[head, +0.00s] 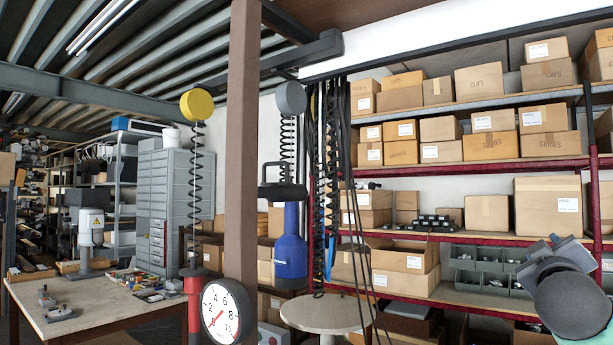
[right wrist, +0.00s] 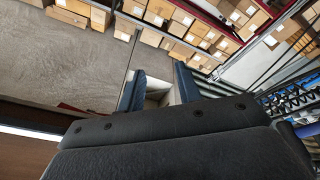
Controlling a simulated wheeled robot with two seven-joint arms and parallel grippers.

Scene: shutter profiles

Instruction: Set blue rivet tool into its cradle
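The blue rivet tool (head: 290,256) hangs upright in the head view, under a coiled black cable from a grey round balancer (head: 290,98). A dark handle-like part (head: 282,191) is at its top. My right gripper (right wrist: 159,90) shows in the right wrist view with its two dark blue fingers apart and no tool between them. In the head view my right arm is at the lower right edge, well away from the blue tool. My left gripper is in neither view. I cannot make out a cradle for certain.
A brown post (head: 241,150) stands just left of the blue tool. A pressure gauge (head: 221,312) and a red tool (head: 194,300) are at lower left.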

